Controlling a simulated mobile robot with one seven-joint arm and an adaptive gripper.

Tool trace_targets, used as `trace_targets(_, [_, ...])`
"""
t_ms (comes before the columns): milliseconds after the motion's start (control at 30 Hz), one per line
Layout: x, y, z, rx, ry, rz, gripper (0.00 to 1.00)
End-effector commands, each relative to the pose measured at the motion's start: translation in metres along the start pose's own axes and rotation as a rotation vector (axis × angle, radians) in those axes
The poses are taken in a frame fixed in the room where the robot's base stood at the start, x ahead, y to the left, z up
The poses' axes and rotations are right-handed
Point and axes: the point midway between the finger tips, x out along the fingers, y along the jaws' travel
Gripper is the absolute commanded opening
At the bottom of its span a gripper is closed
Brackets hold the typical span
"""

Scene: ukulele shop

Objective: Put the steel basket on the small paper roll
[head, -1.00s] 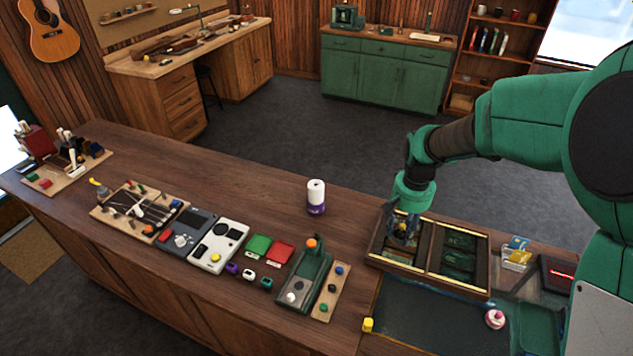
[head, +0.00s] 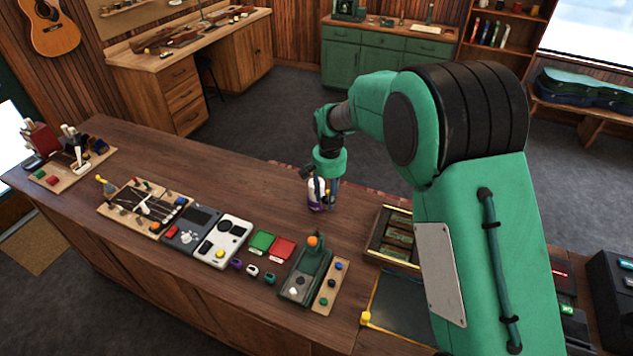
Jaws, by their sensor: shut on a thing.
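The small paper roll (head: 314,196), white with a purple lower part, stands upright on the wooden counter. My gripper (head: 328,195) points down right at the roll, overlapping its right side in the head view. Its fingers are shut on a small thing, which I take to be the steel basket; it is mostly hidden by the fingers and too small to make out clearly. I cannot tell whether the basket or the fingers touch the roll.
A divided wooden tray (head: 372,250) lies to the right, partly behind my arm. A green device (head: 305,275) with an orange knob and the red (head: 283,247) and green (head: 262,243) pads stand nearer the front. The counter left of the roll is clear.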

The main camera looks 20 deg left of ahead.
Motion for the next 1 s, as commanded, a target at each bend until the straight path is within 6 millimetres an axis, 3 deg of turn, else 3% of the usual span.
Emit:
trace_targets(567, [0.0,-0.006,-0.004,0.0,0.001,0.0,0.1])
trace_targets(1000, [0.004,-0.026,-0.044,0.0,0.001,0.0,0.1])
